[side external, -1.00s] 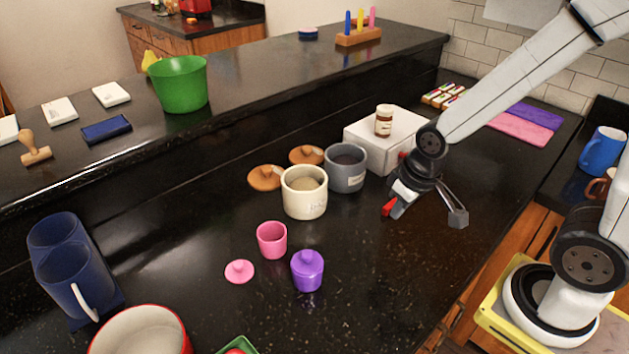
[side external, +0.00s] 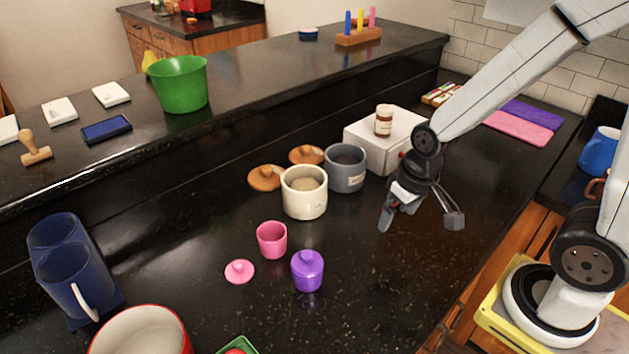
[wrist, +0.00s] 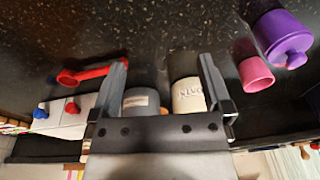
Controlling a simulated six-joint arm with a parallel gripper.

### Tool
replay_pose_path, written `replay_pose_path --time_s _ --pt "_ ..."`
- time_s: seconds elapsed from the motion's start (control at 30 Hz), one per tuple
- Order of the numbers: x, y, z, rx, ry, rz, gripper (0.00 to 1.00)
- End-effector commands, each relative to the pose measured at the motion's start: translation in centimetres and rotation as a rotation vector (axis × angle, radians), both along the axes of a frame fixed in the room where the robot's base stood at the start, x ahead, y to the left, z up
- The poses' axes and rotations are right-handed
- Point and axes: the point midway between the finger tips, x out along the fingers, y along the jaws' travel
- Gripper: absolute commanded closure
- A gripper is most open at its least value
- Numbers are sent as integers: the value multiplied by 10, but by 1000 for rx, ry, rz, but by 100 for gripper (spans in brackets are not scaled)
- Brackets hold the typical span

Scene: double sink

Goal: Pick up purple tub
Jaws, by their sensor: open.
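The purple tub (side external: 307,271) stands upright with its knobbed lid on, on the dark counter in the lower middle of the side view. It also shows at the upper right of the wrist view (wrist: 281,36). My gripper (side external: 422,222) is open and empty above the counter, to the right of the tub and further back, clearly apart from it. In the wrist view its two fingers (wrist: 162,75) are spread, with the tub outside them to the right.
A pink tub (side external: 272,240) stands close beside the purple tub, with a pink lid (side external: 239,271) lying left of it. A cream canister (side external: 304,192) and a grey canister (side external: 345,168) stand behind. A white box (side external: 385,139) is behind my gripper. Counter right of the purple tub is clear.

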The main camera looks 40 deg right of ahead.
Motion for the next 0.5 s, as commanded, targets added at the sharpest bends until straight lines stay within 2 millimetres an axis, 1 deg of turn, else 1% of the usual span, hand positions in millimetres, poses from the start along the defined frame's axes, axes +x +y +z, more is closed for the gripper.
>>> replay_pose_path --time_s 0.13,0.23,0.37,0.5 --pt "-5 7 -12 86 124 -156 0" --pt "-9 16 -20 165 227 -288 0" --pt "-10 32 -27 284 371 -465 0" --pt "-5 51 -31 422 520 -648 0"
